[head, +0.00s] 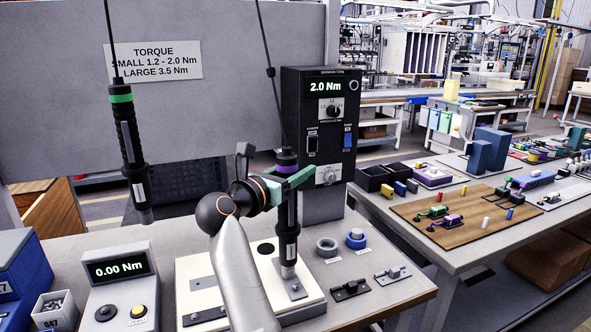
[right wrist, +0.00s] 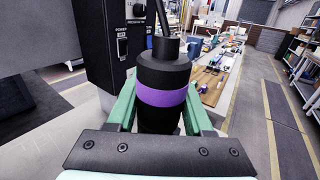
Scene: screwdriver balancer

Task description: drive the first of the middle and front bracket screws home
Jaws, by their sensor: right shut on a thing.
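My right gripper (head: 290,178) is shut on the purple-banded screwdriver (head: 287,215), which hangs upright on its cable. In the right wrist view the green fingers (right wrist: 160,112) close on both sides of the black body with its purple band (right wrist: 162,97). The driver's lower end is at a grey bracket (head: 291,287) on the white plate (head: 312,305); whether the bit touches a screw is hidden. My forearm covers the plate's middle. A dark bracket (head: 205,314) shows at its front left. My left gripper is not in view.
A green-banded screwdriver (head: 129,140) hangs at the left. The black controller (head: 318,130) reads 2.0 Nm and a grey meter (head: 118,285) reads 0.00 Nm.

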